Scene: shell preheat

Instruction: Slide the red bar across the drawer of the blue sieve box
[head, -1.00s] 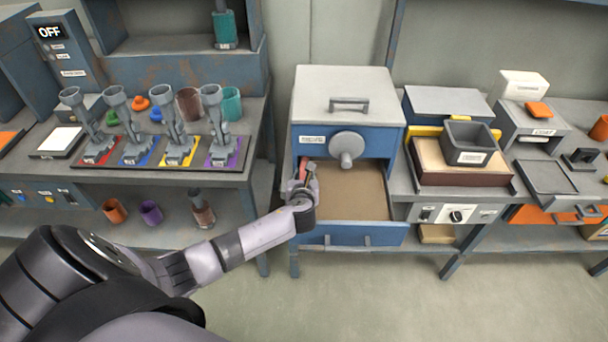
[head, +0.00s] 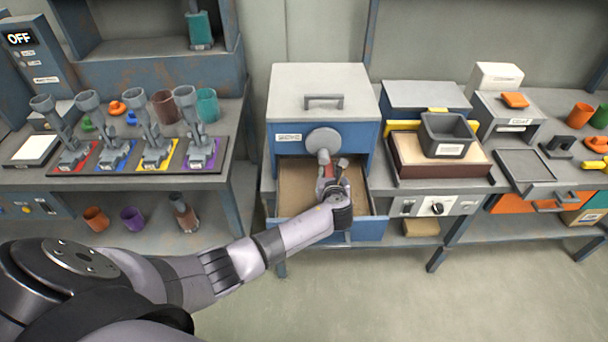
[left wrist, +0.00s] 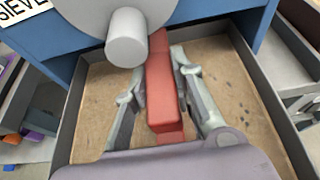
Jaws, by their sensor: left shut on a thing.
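The blue sieve box (head: 366,138) stands on the bench with a grey lid and a round grey knob. Its drawer (head: 368,230) is pulled out, and a sandy brown bed shows inside. The bar's far end passes beside the grey knob (left wrist: 126,38). In the head view the gripper mostly hides the bar. My right gripper is out of view.
A rack (head: 130,171) with several grey tools on coloured pads stands to the left. To the right are a grey bin (head: 448,128) on a wooden tray and a flat grey tray (head: 530,166). The floor in front is clear.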

